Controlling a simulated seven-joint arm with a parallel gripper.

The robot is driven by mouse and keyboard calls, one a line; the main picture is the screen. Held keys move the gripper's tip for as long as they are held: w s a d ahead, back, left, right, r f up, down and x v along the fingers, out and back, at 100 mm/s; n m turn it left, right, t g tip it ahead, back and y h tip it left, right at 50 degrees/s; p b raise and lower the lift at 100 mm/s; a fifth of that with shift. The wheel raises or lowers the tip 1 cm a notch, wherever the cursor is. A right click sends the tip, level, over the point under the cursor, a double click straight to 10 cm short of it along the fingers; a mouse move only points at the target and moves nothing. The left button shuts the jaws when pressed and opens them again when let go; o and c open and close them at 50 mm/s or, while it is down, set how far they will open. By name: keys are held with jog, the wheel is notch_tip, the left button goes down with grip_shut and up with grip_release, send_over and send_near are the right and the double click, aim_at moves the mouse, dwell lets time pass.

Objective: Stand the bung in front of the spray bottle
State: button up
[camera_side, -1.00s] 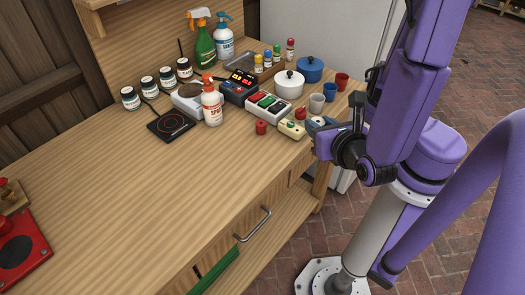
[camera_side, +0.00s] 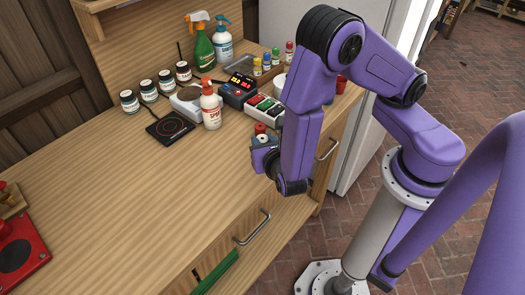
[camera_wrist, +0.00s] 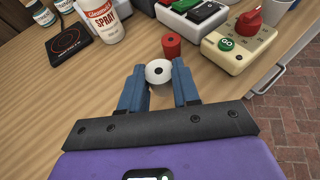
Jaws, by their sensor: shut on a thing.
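My gripper (camera_wrist: 158,80) is shut on a white bung (camera_wrist: 158,71), a short round piece with a dark hole in its top, between its blue fingers. In the side view my gripper (camera_side: 264,152) is over the counter near its front edge, right of and nearer than the spray bottle. The white spray bottle (camera_side: 211,108) with a red trigger stands upright on the counter; its lower part also shows at upper left in the wrist view (camera_wrist: 103,20). A similar red piece (camera_wrist: 171,46) stands just beyond the white bung. Height above the counter is unclear.
A black hotplate (camera_side: 171,128) lies left of the spray bottle. A switch box (camera_wrist: 201,12) and a control box with a green GO button (camera_wrist: 235,45) stand right of the bottle. Jars (camera_side: 148,90) line the back. The counter's left middle (camera_side: 130,200) is clear.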

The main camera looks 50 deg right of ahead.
jog(key=shift+w+f, duration=0.2)
jog(key=shift+f, duration=1.55)
jog(key=shift+f, duration=0.1)
jog(key=o, duration=1)
jog(key=shift+o, duration=0.2)
